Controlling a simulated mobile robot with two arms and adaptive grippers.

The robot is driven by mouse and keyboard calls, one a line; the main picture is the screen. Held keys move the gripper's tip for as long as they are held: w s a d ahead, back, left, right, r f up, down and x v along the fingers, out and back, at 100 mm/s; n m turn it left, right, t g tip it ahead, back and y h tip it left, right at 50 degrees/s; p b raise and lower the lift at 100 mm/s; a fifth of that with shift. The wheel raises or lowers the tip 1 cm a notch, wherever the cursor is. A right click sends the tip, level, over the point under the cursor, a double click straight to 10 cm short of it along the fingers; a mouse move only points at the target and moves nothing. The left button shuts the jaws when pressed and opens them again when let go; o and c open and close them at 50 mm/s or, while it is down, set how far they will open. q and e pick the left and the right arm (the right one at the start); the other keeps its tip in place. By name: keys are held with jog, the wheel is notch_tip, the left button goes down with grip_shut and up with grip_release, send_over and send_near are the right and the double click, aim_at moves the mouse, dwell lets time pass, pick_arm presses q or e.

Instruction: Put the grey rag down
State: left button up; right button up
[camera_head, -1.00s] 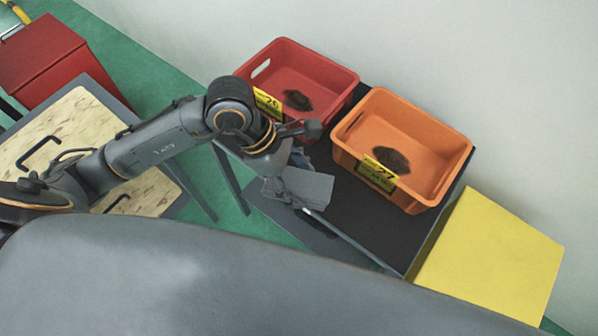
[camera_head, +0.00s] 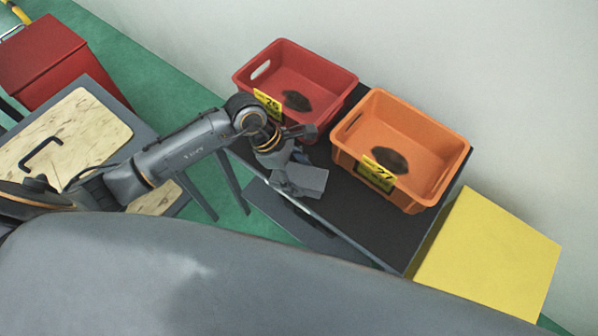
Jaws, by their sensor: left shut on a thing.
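The grey rag (camera_head: 308,181) looks like a flat, folded grey block. It hangs below my left gripper (camera_head: 284,168), which is shut on it. In the picture the rag overlaps the near edge of the black table (camera_head: 340,208), in front of the red bin. I cannot tell whether the rag touches the table top. The wrist hides part of the gripper's fingers. My right gripper is not in view.
A red bin (camera_head: 328,77) and an orange bin (camera_head: 430,128) stand on the table's far side, each with a dark brown patch inside. A yellow box (camera_head: 490,255) stands right of the table. The black top in front of the orange bin is clear.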

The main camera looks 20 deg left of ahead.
pick_arm(q)
jog(key=o, duration=1.5)
jog(key=shift+o, duration=0.2)
jog(key=shift+r, duration=0.15)
jog(key=v, duration=1.1)
jog(key=shift+a+r+b, duration=0.2)
jog(key=shift+r+b, duration=0.15)
jog(key=shift+b, duration=0.1)
jog(key=shift+d, duration=0.1)
